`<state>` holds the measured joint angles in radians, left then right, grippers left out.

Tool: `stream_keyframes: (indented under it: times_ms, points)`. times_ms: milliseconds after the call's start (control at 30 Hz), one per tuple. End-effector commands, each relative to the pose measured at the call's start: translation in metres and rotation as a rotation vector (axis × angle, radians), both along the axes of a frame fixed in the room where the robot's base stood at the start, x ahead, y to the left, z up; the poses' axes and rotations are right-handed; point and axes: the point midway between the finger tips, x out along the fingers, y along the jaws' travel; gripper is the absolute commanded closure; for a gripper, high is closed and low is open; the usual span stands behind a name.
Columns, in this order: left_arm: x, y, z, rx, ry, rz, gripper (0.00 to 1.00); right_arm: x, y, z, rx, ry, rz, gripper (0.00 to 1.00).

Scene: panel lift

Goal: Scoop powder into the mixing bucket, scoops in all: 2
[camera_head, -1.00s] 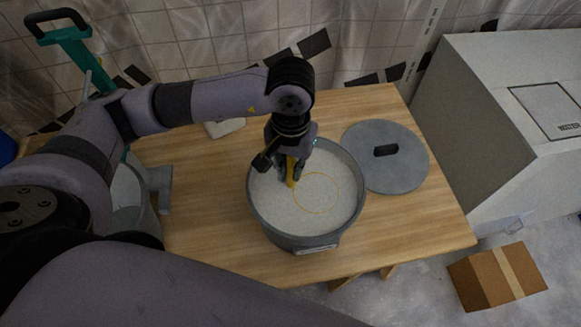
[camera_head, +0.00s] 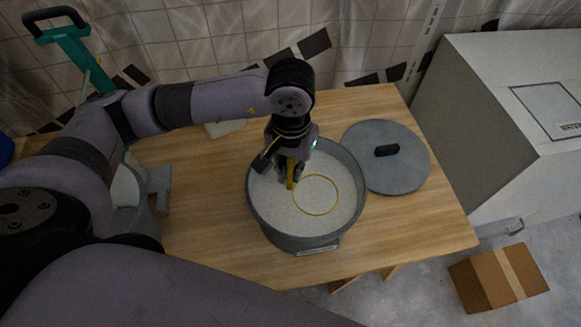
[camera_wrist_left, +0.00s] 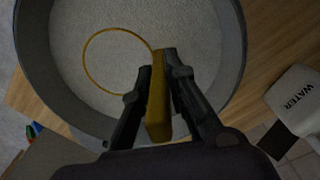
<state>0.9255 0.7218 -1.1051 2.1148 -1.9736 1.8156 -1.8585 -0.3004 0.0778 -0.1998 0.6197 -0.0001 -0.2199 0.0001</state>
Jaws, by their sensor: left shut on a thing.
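A round grey tub (camera_head: 258,215) of whitish powder (camera_head: 280,207) stands on the wooden table. My left gripper (camera_head: 288,176) points down inside the tub and is shut on the yellow handle of a scoop (camera_head: 291,183). The scoop's round yellow rim shows clearly at the powder surface, with powder inside it. The handle between the fingers also shows in the left wrist view (camera_wrist_left: 158,110). A grey bucket (camera_head: 126,190), perhaps the mixing bucket, stands at the left, partly hidden by my left arm; its contents are hidden. My right gripper is not in view.
A grey lid (camera_head: 400,172) lies right of the tub. A white container marked WATER (camera_wrist_left: 298,98) shows in the left wrist view. A large pale box (camera_head: 500,100) and a cardboard box (camera_head: 498,280) stand at the right. The table's front right (camera_head: 410,235) is clear.

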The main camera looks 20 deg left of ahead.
Motion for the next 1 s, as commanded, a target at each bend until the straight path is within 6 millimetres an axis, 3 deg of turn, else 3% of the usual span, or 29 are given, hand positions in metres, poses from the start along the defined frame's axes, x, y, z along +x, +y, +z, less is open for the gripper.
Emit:
stream_keyframes:
  times_ms: [333, 1000]
  points:
    - [0.001, 0.000, 0.005, -0.002, -0.002, 0.000, 1.00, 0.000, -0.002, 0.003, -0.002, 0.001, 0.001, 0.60]
    - [0.001, 0.000, 0.070, -0.001, -0.003, 0.000, 1.00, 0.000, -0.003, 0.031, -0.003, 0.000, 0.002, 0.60]
